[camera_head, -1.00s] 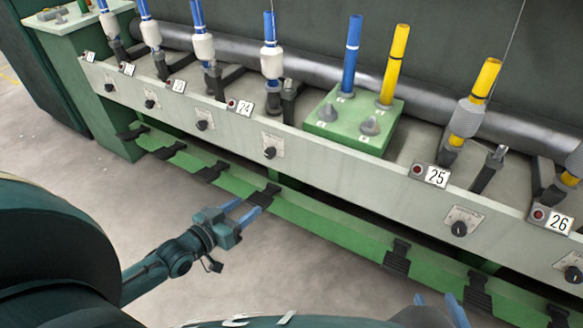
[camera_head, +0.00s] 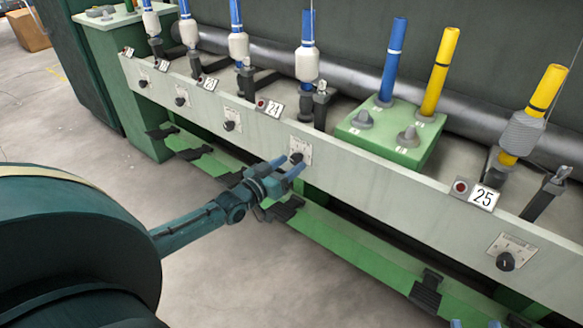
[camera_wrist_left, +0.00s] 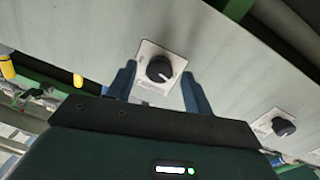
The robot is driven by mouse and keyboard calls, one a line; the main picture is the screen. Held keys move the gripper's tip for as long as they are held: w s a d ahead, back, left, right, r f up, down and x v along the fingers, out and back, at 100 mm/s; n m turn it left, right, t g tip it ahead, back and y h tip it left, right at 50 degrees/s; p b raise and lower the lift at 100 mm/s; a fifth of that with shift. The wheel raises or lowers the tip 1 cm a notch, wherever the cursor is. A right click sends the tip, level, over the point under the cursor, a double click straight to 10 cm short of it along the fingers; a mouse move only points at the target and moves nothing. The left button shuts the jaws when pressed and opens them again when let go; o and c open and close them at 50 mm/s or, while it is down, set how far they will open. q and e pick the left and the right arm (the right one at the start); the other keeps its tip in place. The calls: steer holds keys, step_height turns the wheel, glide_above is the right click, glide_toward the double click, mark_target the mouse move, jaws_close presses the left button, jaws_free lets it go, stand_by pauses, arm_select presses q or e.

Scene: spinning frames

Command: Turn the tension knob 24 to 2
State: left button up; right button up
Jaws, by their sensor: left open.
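The tension knob 24 (camera_head: 297,157) is a small black dial on a pale square plate, on the machine's grey front rail below and right of the 24 label (camera_head: 270,107). My left gripper (camera_head: 289,168) is open and empty, its blue fingers pointing at this knob. In the left wrist view the knob (camera_wrist_left: 159,69) shows between the two fingertips (camera_wrist_left: 157,76), with a white pointer mark on its face. I cannot tell whether the fingers touch the plate. The scale markings are too small to read. My right gripper (camera_head: 474,324) shows only two separated blue fingertips at the bottom edge.
Knob 25 (camera_head: 505,261) sits further right on the same grey rail (camera_head: 390,192). A green box (camera_head: 385,140) with blue and yellow bobbins stands above the rail. A green lower beam (camera_head: 340,243) with black pedals runs below. The floor (camera_head: 245,270) in front is clear.

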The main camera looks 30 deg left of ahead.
arm_select(q)
steer(key=shift+w+d, duration=0.15)
steer(key=shift+w, duration=0.6)
steer(key=c, duration=0.9)
